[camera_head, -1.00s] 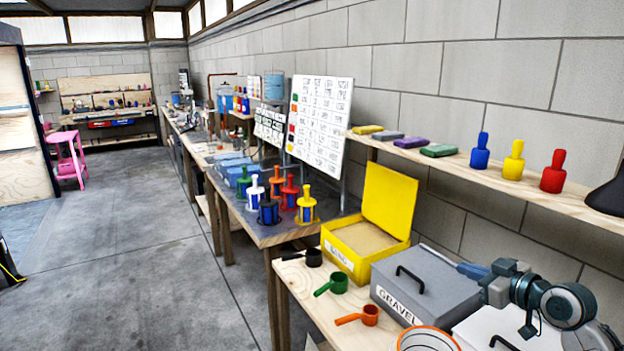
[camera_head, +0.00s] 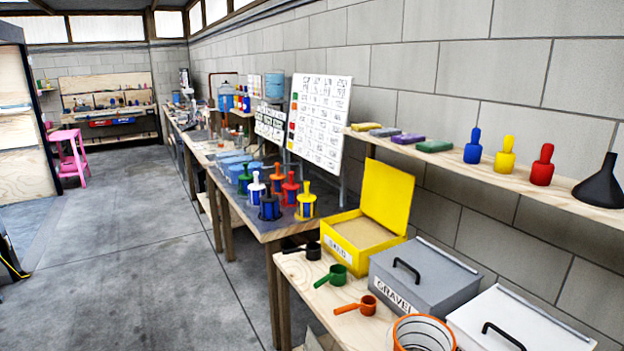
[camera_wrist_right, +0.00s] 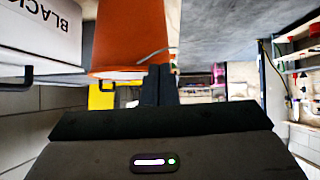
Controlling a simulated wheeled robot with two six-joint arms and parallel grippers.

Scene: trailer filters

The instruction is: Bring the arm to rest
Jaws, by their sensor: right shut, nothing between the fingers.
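My right gripper (camera_wrist_right: 158,85) shows in the right wrist view, its two dark fingers together with nothing between them. That view looks upside down. An orange bucket (camera_wrist_right: 130,35) stands close beyond the fingers; whether they touch it I cannot tell. A white box with black lettering (camera_wrist_right: 50,25) is at the upper left of the same view. No arm or gripper of mine shows in the head view, and my left gripper is in neither view.
In the head view, the near bench holds a yellow sand box (camera_head: 348,258), a grey gravel box (camera_head: 420,280), a white box (camera_head: 520,325), an orange-rimmed bucket (camera_head: 424,335) and scoops. A shelf (camera_head: 480,173) with bottles and a black funnel (camera_head: 601,186) runs above. The floor (camera_head: 130,270) is clear.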

